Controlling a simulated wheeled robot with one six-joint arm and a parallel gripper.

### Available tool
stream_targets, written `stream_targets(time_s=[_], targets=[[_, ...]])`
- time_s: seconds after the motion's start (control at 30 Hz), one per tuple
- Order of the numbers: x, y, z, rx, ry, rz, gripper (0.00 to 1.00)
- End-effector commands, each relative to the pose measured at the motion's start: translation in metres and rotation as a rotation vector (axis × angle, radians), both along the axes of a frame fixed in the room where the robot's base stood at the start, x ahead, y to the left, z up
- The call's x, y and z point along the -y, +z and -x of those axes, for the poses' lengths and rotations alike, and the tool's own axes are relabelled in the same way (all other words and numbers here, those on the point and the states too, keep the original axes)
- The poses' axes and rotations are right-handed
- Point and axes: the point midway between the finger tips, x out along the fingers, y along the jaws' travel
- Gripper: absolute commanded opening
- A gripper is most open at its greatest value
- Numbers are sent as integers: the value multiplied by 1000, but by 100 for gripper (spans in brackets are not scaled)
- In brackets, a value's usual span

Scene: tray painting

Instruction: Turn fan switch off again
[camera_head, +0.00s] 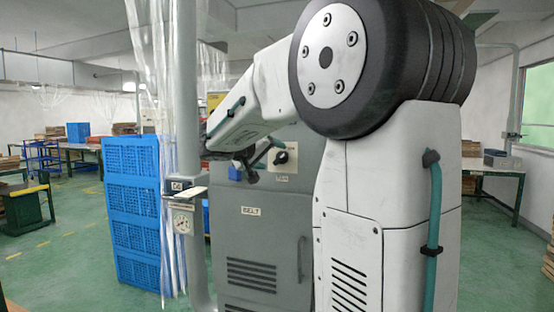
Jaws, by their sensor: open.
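The fan switch (283,158) is a dark knob on a pale plate, on the upper front of a grey cabinet (250,245). A small label below it seems to read FAN. The knob's exact setting is too small to tell. My gripper (262,162) is dark and open, just left of the switch in the picture. One finger reaches close to the plate's left edge; I cannot tell whether it touches. My arm covers the cabinet's upper left and right side.
A label reading BELT (251,211) and vents sit lower on the cabinet. A grey post (185,90) with a gauge (182,223) stands left of it. Stacked blue crates (133,200) stand further left.

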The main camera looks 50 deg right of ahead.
Motion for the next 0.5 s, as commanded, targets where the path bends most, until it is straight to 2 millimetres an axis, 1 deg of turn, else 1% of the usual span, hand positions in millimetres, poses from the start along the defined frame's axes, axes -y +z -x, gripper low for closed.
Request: stream_targets(time_s=[0.03, 0.2, 0.33, 0.5], targets=[[9, -3, 0, -2, -3, -1, 72], [32, -9, -3, -1, -1, -1, 72], [41, -12, -4, 0, 0, -1, 72], [43, -13, -4, 0, 1, -2, 72]])
